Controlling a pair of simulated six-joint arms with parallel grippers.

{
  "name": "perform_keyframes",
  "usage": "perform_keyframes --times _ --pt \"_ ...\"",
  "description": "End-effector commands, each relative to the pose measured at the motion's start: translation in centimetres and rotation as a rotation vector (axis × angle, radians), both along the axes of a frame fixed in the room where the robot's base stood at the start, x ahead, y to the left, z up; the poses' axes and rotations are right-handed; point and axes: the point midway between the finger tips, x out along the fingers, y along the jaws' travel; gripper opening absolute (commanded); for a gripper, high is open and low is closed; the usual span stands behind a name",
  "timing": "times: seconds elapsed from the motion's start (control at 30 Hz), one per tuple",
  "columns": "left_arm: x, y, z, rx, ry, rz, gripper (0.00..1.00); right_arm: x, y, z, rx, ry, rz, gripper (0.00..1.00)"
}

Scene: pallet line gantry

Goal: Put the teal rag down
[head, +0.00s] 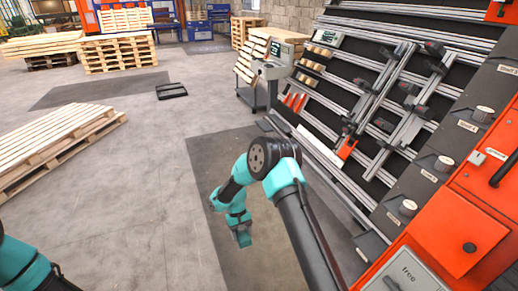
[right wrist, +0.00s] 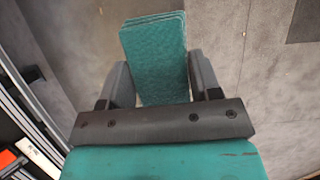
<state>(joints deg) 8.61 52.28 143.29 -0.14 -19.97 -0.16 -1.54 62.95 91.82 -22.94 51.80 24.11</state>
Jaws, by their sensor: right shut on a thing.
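The teal rag (right wrist: 155,45) is a folded, layered rectangle between the two dark fingers of my right gripper (right wrist: 160,75) in the right wrist view. The gripper is shut on it, and the rag sticks out past the fingertips. In the head view the right gripper (head: 239,222) hangs low over the floor at the centre, with the rag (head: 243,238) at its lower end. The exact height above the floor cannot be told. Part of my left arm shows at the bottom left of the head view, but its gripper is out of frame.
An orange and dark machine frame with metal rails (head: 345,100) fills the right side. A wooden pallet (head: 60,145) lies at the left, and stacked pallets (head: 120,55) stand behind. A small black object (head: 171,91) lies on the floor. The concrete floor (head: 110,215) left of the gripper is clear.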

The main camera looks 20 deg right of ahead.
Motion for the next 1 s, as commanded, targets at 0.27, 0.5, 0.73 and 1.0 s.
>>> perform_keyframes --times 0.27,0.5,0.73,1.0 --pt "0.0 0.0 0.0 0.000 0.000 0.000 0.40 1.7 -3.1 -0.7 0.000 -0.002 0.021 0.39" --pt "0.0 0.0 0.0 0.000 0.000 0.000 0.40 4.9 -11.4 -2.2 -0.002 -0.001 0.084 0.39" --pt "0.0 0.0 0.0 0.000 0.000 0.000 0.40 6.5 -21.0 -3.4 -0.002 0.000 0.151 0.39" --pt "0.0 0.0 0.0 0.000 0.000 0.000 0.40 5.9 -32.3 -4.4 -0.002 0.000 0.223 0.39"
